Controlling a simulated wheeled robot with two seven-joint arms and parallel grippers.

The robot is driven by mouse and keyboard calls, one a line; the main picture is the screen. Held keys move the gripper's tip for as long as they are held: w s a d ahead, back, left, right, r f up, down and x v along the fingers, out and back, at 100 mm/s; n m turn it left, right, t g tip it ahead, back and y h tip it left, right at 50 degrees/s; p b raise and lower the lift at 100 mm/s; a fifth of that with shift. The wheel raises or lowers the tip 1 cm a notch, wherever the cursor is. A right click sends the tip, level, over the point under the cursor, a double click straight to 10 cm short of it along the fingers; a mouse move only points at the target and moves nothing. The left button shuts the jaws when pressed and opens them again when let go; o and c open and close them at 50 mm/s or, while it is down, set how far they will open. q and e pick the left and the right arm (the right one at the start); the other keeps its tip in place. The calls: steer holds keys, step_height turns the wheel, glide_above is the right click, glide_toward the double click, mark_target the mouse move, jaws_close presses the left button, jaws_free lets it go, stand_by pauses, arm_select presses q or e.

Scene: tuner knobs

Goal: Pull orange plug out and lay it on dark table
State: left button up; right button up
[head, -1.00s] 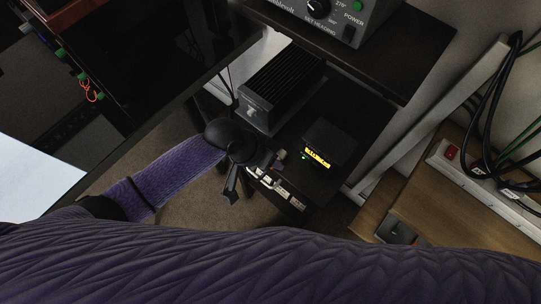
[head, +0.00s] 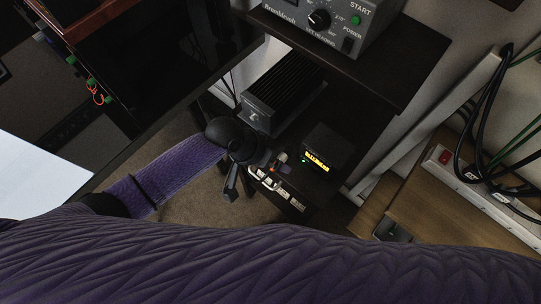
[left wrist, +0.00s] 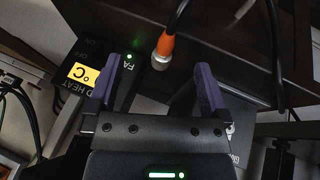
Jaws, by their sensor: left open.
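The orange plug (left wrist: 166,45) has a silver metal collar and a black cable leading up and away. In the left wrist view it lies between the lines of my two open purple fingers (left wrist: 160,82), ahead of the tips, with a gap on each side. Its metal end is beside a dark box (left wrist: 128,86) with a yellow display; I cannot tell how it joins the box. In the head view my left gripper (head: 274,162) is beside this display box (head: 327,150) and hides most of the plug. The dark tabletop (head: 312,106) carries the box. My right gripper is out of view.
A black finned unit (head: 281,92) stands behind my left gripper. A grey control box (head: 330,22) sits on the raised shelf (head: 400,75). Black cables (head: 480,125) and a white power strip (head: 470,180) are at right. Some tabletop between the units is bare.

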arm_select(q)
steer(key=p+v, duration=0.4)
steer(key=v, duration=0.6)
steer(key=shift+p, duration=0.35)
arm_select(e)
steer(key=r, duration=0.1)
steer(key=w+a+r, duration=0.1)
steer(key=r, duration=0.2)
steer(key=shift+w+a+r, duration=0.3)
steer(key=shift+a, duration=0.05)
